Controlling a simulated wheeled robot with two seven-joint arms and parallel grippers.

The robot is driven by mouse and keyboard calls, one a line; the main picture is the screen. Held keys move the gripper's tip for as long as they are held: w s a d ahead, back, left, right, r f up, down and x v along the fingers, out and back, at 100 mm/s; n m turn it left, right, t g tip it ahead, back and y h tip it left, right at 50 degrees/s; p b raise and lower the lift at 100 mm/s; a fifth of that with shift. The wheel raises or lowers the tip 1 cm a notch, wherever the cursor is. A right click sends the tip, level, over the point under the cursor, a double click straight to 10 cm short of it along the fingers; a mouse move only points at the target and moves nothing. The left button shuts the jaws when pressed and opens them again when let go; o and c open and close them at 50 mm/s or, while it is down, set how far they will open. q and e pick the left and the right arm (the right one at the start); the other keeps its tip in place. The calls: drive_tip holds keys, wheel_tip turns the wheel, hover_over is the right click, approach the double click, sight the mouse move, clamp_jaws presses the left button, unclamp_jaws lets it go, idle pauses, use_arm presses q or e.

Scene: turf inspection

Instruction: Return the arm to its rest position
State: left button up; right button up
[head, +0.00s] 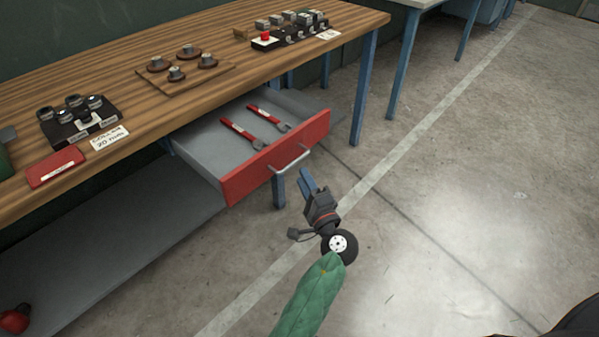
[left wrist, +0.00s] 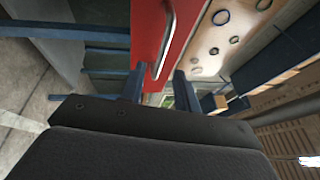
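My left arm, in a green sleeve, comes up from the bottom of the head view. Its gripper (head: 307,183) is over the floor, just in front of the open drawer (head: 244,182) and near its handle (head: 291,160). I cannot tell from the pictures whether it touches the handle. In the left wrist view the two blue fingers (left wrist: 158,82) stand apart with nothing held between them. The red drawer front (left wrist: 148,38) and its handle (left wrist: 165,45) show close ahead of them. My right gripper is not in view.
The wooden workbench (head: 135,65) carries several metal parts, a red box (head: 55,167) and a red button (head: 265,37). A shelf (head: 130,240) runs below. The floor (head: 450,200) to the right is clear.

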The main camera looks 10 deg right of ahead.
use_arm(q)
drive_tip(key=shift+s+d+f, duration=0.1)
drive_tip(key=shift+s+d, duration=0.05)
drive_tip(key=shift+s, duration=0.35)
